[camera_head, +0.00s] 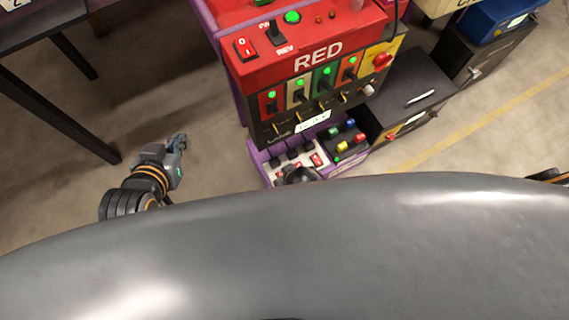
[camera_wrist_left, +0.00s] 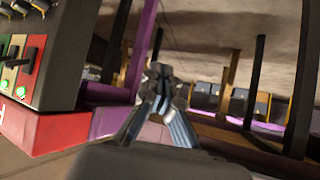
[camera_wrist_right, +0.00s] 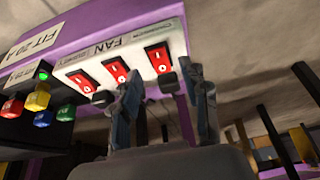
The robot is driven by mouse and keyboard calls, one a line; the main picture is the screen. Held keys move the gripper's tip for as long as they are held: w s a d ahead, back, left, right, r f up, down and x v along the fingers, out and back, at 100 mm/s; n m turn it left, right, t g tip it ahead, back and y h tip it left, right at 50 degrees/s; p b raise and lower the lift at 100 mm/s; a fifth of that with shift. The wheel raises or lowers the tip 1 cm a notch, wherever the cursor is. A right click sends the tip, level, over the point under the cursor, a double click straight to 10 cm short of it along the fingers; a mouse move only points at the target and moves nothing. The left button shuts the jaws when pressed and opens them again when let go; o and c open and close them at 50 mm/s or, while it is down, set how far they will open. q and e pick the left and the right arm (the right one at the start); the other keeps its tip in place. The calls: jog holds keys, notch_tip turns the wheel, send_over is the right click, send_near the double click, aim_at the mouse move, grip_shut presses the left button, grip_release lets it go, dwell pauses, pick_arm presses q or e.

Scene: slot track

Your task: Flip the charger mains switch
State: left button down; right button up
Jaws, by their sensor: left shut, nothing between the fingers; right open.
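Three red rocker switches sit in a row on a white panel with a purple frame: a left one (camera_wrist_right: 80,82), a middle one (camera_wrist_right: 116,70) and a right one (camera_wrist_right: 159,58). The red switches also show small in the head view (camera_head: 316,159). My left gripper (camera_head: 179,143) is shut and empty, left of the stand; it also shows in its wrist view (camera_wrist_left: 160,72).
Above the panel stands a red control box (camera_head: 318,57) with levers, green lights and a "0" switch (camera_head: 245,48). Coloured buttons (camera_head: 345,137) sit beside the switches. A black cabinet (camera_head: 405,95) is to the right, a dark table (camera_head: 40,25) upper left.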

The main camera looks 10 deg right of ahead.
jog(key=b+x, duration=0.1)
jog(key=x, duration=0.2)
jog(key=shift+f, duration=0.1)
pick_arm(q)
jog(key=w+d+r+t+h, duration=0.1)
jog(key=w+d+r+t, duration=0.1)
jog(key=w+r+t, duration=0.2)
notch_tip(320, 180, up, 3)
jog(key=shift+w+d+r+t+h, duration=0.15)
jog(key=shift+w+t+h, duration=0.2)
jog(key=shift+t, duration=0.15)
pick_arm(e)
jog(key=shift+f, duration=0.1)
jog(key=shift+c, duration=0.5)
